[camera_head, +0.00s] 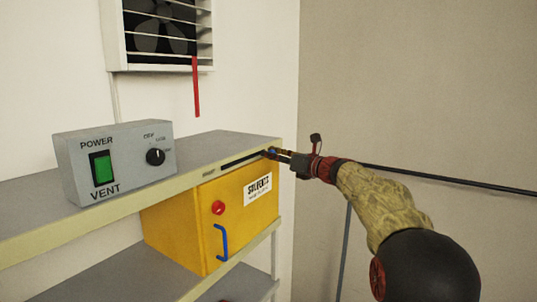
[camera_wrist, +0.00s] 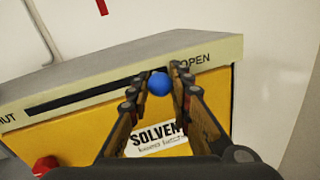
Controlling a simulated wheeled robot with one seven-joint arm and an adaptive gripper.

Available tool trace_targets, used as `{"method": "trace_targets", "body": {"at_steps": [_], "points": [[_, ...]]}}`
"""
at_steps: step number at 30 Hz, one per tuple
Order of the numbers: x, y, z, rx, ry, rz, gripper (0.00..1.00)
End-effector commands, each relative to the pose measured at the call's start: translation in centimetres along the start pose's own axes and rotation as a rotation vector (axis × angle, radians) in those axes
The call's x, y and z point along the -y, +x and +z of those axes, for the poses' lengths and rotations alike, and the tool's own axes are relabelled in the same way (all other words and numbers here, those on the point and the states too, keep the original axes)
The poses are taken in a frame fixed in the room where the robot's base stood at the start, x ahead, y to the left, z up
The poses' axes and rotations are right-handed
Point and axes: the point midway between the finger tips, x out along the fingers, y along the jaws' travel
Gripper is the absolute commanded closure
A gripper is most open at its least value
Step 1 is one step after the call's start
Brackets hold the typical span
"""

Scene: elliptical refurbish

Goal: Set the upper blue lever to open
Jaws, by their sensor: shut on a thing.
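The upper blue lever shows as a round blue knob (camera_wrist: 159,84) at the right end of a dark slot (camera_wrist: 85,95) in the shelf's front edge. In the wrist view, the word OPEN is printed just right of the knob and SHUT, partly cut off, at the slot's left end. My gripper (camera_wrist: 157,77) is shut on the knob, one finger on each side. In the head view my gripper (camera_head: 281,155) reaches in from the right and partly covers the knob (camera_head: 271,151). The lever's stem is hidden.
A yellow solvents cabinet (camera_head: 180,225) with a red button (camera_head: 218,208) and a lower blue handle (camera_head: 222,243) hangs under the shelf. A grey vent box (camera_head: 130,170) with a green switch stands on the shelf. A red strip (camera_head: 195,90) hangs from the wall fan.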

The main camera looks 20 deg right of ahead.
Motion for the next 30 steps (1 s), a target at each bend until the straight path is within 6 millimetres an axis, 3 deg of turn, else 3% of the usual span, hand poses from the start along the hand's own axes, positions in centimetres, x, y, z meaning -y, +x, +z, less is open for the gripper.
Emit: {"method": "trace_targets", "body": {"at_steps": [7,8,17,26,30], "points": [[0.1,-0.1,0.2,0.003,-0.001,-0.004,1.0],[0.1,-0.1,0.2,0.004,-0.001,-0.004,0.79],[0.1,-0.1,0.1,0.002,-0.001,-0.003,0.62],[0.0,-0.1,0.1,0.002,-0.001,-0.002,0.61],[0.1,-1.2,0.2,0.002,-0.002,-0.004,0.61]]}}
